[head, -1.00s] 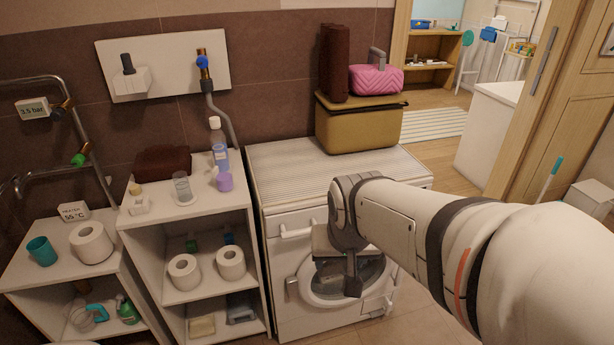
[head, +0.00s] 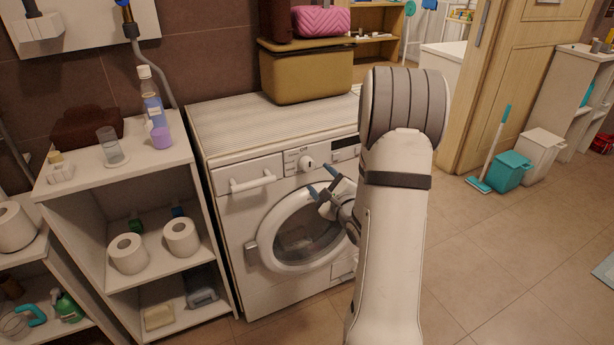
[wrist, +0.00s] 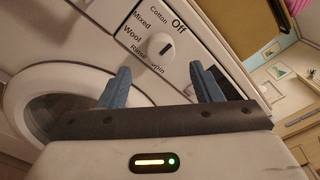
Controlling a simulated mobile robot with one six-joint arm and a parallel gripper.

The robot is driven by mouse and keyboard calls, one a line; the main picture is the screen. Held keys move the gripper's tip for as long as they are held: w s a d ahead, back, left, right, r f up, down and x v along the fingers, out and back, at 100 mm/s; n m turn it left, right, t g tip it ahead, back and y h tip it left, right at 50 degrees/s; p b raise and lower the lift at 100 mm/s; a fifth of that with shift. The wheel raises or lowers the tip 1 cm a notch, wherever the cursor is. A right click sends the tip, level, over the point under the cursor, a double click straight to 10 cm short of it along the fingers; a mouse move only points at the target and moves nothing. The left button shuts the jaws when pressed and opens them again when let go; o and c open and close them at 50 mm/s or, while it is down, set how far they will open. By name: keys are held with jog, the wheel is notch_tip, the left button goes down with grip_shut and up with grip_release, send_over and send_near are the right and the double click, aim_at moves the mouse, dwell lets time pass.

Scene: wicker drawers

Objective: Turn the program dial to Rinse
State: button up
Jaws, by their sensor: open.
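The washing machine's white round program dial (head: 306,162) sits on the front panel, right of the drawer handle. I cannot tell surely which word the mark points at. My gripper (head: 322,179) is open and empty, with blue fingers, just below and right of the dial. In the wrist view my gripper (wrist: 160,69) has its fingertips to either side below the dial, apart from it.
The washing machine (head: 228,235) has a round door (head: 300,240) below the panel. A white drawer handle (head: 252,182) juts out left of the dial. A shelf unit (head: 82,178) stands close on the left.

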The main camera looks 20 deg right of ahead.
aim_at(309, 167)
jog(key=shift+m, duration=0.3)
jog(key=w, duration=0.7)
jog(key=shift+w+f+b, duration=0.15)
jog(key=shift+w+b, duration=0.2)
jog(key=shift+b, duration=0.05)
jog(key=shift+c, duration=0.3)
jog(key=c, duration=0.9)
